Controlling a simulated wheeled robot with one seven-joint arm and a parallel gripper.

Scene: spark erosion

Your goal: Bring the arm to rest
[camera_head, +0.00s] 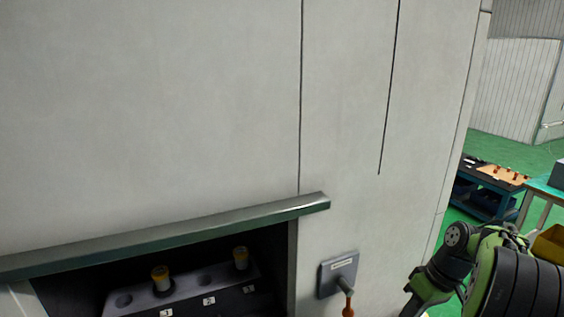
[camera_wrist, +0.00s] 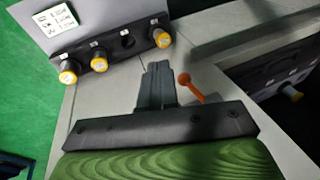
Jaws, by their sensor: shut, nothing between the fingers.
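My gripper (camera_wrist: 158,85) shows in the wrist view with its two dark fingers together and nothing between them. It is in the air in front of the pale machine. Part of my green and black arm (camera_head: 480,265) shows at the lower right of the head view; the fingers cannot be made out there. In the wrist view an orange lever (camera_wrist: 190,84) appears just right of the fingers; whether they touch it cannot be told, but a gap shows between them.
A recess in the machine (camera_head: 390,150) holds a numbered rack (camera_head: 205,287) with two yellow-capped holders (camera_head: 160,277). A grey switch plate (camera_head: 338,274) is beside it. Another rack (camera_wrist: 112,52) with yellow-capped holders is at the wrist view's upper left. A blue workbench (camera_head: 485,195) stands far right.

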